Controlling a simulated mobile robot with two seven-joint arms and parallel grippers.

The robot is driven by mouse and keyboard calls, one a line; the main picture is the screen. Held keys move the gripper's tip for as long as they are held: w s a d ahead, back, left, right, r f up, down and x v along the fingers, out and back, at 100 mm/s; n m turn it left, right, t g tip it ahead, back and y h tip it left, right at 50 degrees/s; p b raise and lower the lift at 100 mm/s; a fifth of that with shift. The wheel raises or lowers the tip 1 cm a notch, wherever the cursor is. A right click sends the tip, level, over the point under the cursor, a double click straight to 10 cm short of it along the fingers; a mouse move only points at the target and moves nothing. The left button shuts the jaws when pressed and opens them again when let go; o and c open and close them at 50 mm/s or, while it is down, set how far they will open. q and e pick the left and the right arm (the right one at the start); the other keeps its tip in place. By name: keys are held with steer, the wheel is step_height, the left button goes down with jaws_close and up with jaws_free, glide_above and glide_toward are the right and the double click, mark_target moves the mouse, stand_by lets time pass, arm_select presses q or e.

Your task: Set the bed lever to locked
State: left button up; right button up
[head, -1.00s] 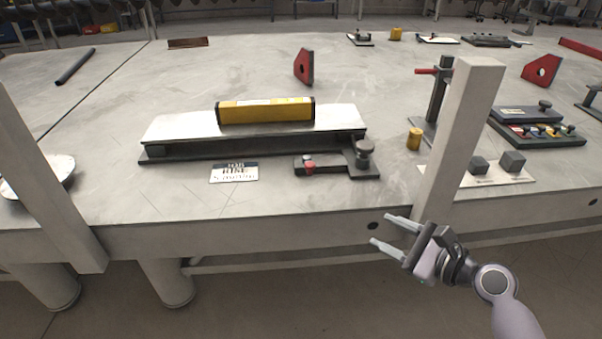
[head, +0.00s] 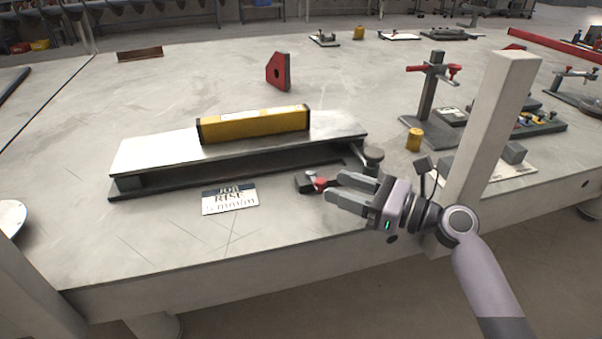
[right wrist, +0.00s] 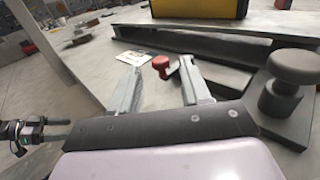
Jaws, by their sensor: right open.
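The bed lever (head: 306,181) is a short dark bar with a red knob (head: 320,184), low at the right front of the bed (head: 135,158). Its right part is hidden behind my right gripper (head: 334,186) in the head view. A round grey knob (head: 373,155) stands at the bed's right end. My right gripper is open and empty, with its fingertips close to the red knob. In the right wrist view the red knob (right wrist: 161,64) shows between the fingertips; I cannot tell whether they touch it.
A yellow level (head: 255,124) lies on the bed's plate. A card reading "JOB RISE 5 mm/m" (head: 230,198) lies in front. A pale upright post (head: 492,125) stands beside my right arm. A brass cylinder (head: 414,140) stands behind it.

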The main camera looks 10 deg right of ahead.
steer(key=shift+b+x, duration=0.3)
steer(key=shift+x, duration=3.15)
jaws_close()
